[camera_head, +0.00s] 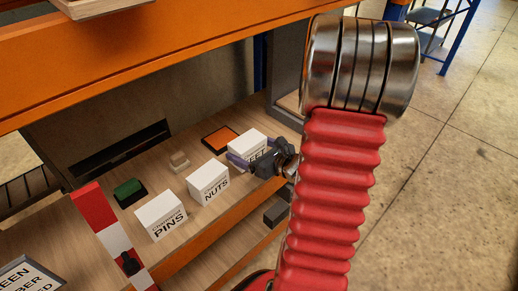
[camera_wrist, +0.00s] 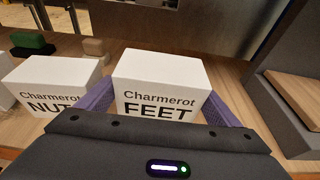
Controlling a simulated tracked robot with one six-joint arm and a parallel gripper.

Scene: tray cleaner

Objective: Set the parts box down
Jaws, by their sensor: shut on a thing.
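The parts box is a white box labelled "Charmerot FEET" (camera_wrist: 158,85); in the head view its top and part of its label (camera_head: 248,143) show at the right end of a row of white boxes. My gripper (camera_wrist: 157,105) is shut on it, with one purple finger along each side. In the head view my gripper (camera_head: 248,158) reaches the box from the front right. The box is over the wooden shelf (camera_head: 185,186); I cannot tell whether its underside touches the wood. Its lower front is hidden by the gripper.
A white NUTS box (camera_head: 208,182) stands to the left, with a PINS box (camera_head: 161,214) beyond it. A grey-sided unit (camera_wrist: 275,105) stands to the right. An orange beam (camera_head: 150,62) crosses above.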

